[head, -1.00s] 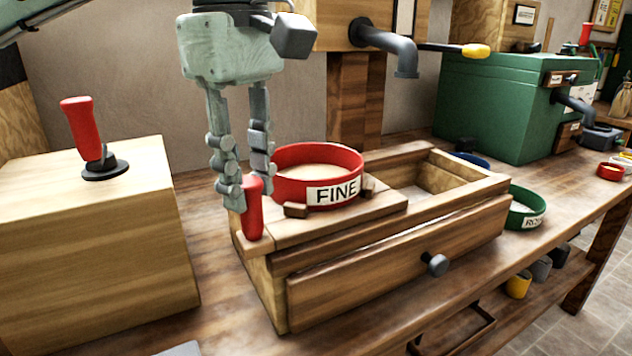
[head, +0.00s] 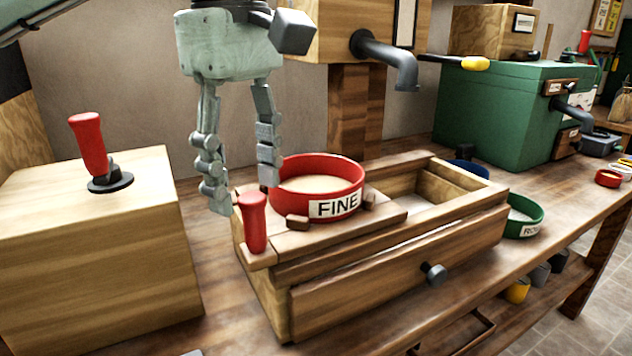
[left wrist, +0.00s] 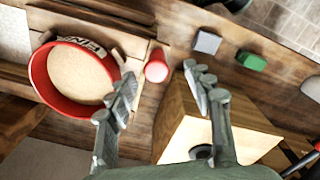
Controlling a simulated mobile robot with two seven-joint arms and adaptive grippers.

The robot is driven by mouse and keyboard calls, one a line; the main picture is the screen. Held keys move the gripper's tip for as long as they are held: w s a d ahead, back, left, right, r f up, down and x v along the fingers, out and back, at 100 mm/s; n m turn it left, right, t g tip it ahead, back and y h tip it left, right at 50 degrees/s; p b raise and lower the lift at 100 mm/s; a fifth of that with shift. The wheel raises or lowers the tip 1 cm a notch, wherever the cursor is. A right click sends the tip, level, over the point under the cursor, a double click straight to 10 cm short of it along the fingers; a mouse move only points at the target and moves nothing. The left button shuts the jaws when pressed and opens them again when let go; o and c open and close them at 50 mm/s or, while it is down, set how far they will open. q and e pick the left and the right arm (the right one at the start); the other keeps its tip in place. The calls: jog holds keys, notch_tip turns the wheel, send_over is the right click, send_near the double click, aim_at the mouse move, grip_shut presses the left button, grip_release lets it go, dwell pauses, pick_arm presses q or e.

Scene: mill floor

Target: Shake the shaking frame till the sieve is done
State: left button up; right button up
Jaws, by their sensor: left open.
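The wooden shaking frame (head: 390,214) lies on top of a wooden box with a front drawer. The red sieve labelled FINE (head: 337,206) sits on the frame between small wooden blocks, with pale material inside. It also shows in the left wrist view (left wrist: 42,83). A red upright handle (head: 254,224) stands at the frame's left end, and its top shows in the left wrist view (left wrist: 156,71). My left gripper (head: 243,198) is open and empty, its fingers apart above and behind the handle, not closed on it. My right gripper is not in view.
A wooden block with a red lever (head: 88,143) stands left. A grey spout (head: 385,58) hangs above the box. A green sieve (head: 524,217) lies right of the box, and a green machine (head: 505,110) stands behind. The box's right part (head: 425,200) is open.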

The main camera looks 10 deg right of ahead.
pick_arm(q)
notch_tip(320, 180, up, 3)
jog(key=shift+p, duration=0.8)
jog(key=shift+r, duration=1.9)
